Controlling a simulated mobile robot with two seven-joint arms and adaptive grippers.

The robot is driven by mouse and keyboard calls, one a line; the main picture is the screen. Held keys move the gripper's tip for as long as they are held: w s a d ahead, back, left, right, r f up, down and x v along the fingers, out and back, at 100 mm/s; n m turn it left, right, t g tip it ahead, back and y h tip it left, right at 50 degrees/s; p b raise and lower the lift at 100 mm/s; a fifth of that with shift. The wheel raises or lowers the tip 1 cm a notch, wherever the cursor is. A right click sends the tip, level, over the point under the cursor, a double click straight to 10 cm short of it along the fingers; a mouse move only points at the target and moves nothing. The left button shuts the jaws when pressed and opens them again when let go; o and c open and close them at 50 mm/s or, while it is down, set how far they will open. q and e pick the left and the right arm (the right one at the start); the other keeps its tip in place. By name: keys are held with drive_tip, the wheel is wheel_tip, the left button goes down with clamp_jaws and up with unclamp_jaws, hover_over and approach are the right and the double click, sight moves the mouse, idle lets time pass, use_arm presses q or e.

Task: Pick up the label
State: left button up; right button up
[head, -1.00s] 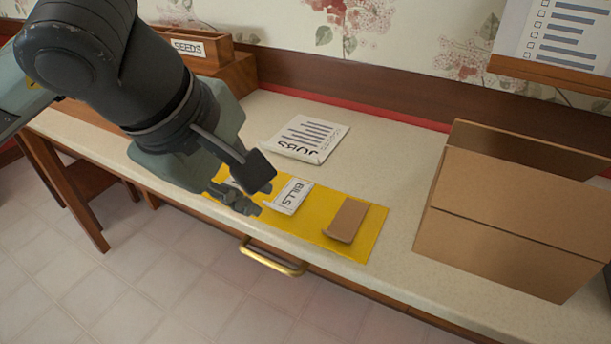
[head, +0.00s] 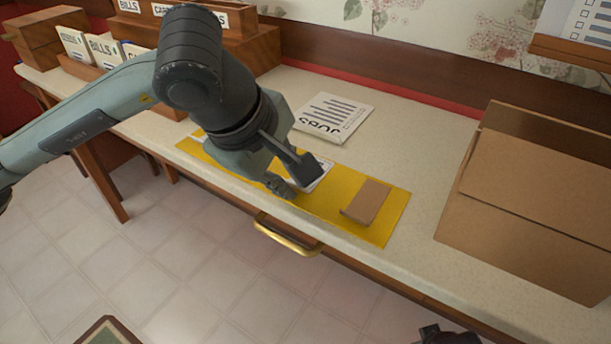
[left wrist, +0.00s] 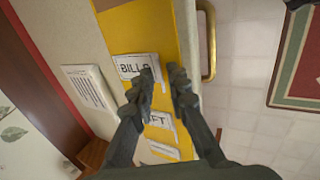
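A yellow mat (head: 375,232) lies along the counter's front edge. A white BILLS label (head: 322,178) on it is mostly hidden by my left gripper (head: 297,180) in the head view. In the left wrist view the BILLS label (left wrist: 126,66) lies left of the open fingers, close to one fingertip. My left gripper (left wrist: 162,75) is open, and I see nothing held between its fingers. A second white label ending in "FT" (left wrist: 157,119) lies on the mat beyond. A brown piece (head: 367,202) lies at the mat's right end. Part of my right gripper (head: 447,336) shows at the bottom edge.
A cardboard box (head: 530,200) stands at the right. A wooden rack (head: 250,45) with labelled cards is at the back left. A brass handle (head: 287,241) sticks out below the counter edge. Counter between mat and box is clear.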

use_arm(q)
drive_tip(key=shift+c, duration=0.3)
clamp_jaws()
drive_tip(key=shift+r, duration=0.1)
